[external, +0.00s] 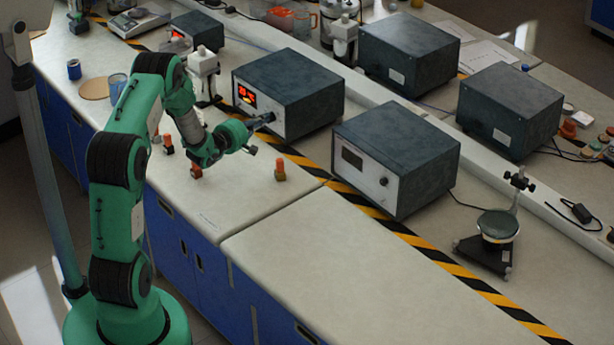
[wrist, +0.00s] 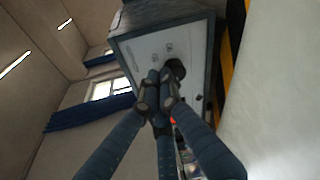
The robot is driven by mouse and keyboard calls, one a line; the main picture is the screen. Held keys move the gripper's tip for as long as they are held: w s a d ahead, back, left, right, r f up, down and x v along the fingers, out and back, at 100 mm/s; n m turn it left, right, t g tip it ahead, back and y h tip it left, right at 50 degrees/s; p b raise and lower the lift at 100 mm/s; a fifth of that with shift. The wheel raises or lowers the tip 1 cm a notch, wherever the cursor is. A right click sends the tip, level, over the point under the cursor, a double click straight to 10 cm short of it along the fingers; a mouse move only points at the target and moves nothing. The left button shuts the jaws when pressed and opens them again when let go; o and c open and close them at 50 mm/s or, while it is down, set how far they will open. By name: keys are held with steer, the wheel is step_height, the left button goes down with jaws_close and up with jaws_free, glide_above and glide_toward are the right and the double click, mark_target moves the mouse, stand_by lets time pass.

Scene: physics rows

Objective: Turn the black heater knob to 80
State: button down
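The heater (external: 291,92) is a dark grey box with a pale front and a lit red-orange display (external: 247,95); its digits are too small to read surely. Its black knob (wrist: 178,69) shows in the wrist view as a dark round shape on the pale panel, partly covered by my fingers. My gripper (external: 266,119) is at the lower right of the heater's front. In the wrist view my gripper (wrist: 159,74) has its fingertips drawn close together, just left of the knob and overlapping its edge. Whether they touch the knob cannot be told.
A similar box (external: 396,158) with a dark display stands just right of the heater. A small orange-topped block (external: 280,169) stands on the bench below my gripper. A white stand (external: 205,75) is left of the heater. The front right bench is clear.

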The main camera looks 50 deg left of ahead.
steer(key=shift+w, duration=0.9)
steer(key=shift+a+f, duration=0.1)
steer(key=shift+f, duration=0.2)
stand_by(0.4)
